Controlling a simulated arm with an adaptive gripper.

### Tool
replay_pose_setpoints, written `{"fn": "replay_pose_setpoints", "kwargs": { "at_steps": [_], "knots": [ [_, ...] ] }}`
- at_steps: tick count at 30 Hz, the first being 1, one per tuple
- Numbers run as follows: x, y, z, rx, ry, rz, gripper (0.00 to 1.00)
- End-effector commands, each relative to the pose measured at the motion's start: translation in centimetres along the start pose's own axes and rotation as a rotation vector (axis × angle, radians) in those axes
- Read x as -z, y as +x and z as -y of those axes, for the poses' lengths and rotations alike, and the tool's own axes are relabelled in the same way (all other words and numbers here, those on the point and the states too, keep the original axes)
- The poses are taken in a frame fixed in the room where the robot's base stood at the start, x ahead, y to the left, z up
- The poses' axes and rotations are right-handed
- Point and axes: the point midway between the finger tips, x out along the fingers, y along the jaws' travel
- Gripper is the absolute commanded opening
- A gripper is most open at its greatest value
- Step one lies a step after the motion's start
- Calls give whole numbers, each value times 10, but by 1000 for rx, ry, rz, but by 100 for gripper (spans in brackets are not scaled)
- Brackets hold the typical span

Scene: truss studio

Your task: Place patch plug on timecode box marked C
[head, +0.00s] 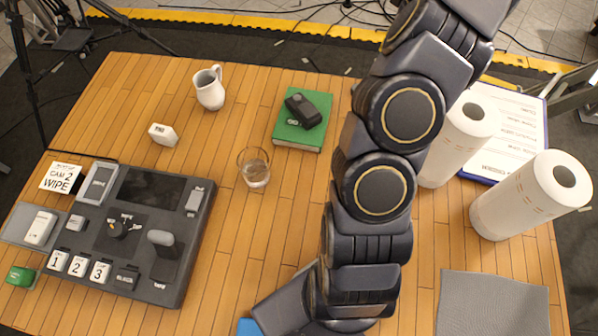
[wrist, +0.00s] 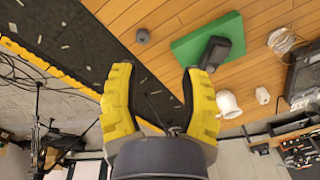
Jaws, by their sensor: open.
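My gripper (wrist: 158,85) shows in the wrist view with its two yellow fingers spread and nothing between them. It lies outside the head view, where my arm runs out past the top edge. I cannot make out a patch plug for certain. A small grey round piece (wrist: 143,36) lies on the wood in the wrist view, beyond the fingertips; I do not find it in the head view. No letter C is readable. A small white box (head: 163,134) with unreadable print lies at the left; it also shows in the wrist view (wrist: 262,95).
A green book (head: 288,138) carries a black device (head: 303,110). A white mug (head: 209,92), a glass (head: 254,168) and a control console (head: 175,285) stand left of my arm. Paper rolls (head: 458,140) (head: 525,200), a clipboard (head: 510,130) and a grey cloth (head: 492,303) are at right.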

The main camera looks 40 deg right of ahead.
Motion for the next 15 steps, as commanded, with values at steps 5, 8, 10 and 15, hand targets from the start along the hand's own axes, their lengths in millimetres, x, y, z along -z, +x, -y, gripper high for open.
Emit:
{"fn": "replay_pose_setpoints", "kwargs": {
  "at_steps": [5, 8, 10, 15],
  "knots": [
    [60, -48, 142, 65, -106, -10, 45],
    [58, -66, 215, 82, -134, 21, 45],
    [45, -75, 261, 81, -141, 50, 45],
    [-15, -85, 346, 46, -111, 135, 45]
  ]
}}
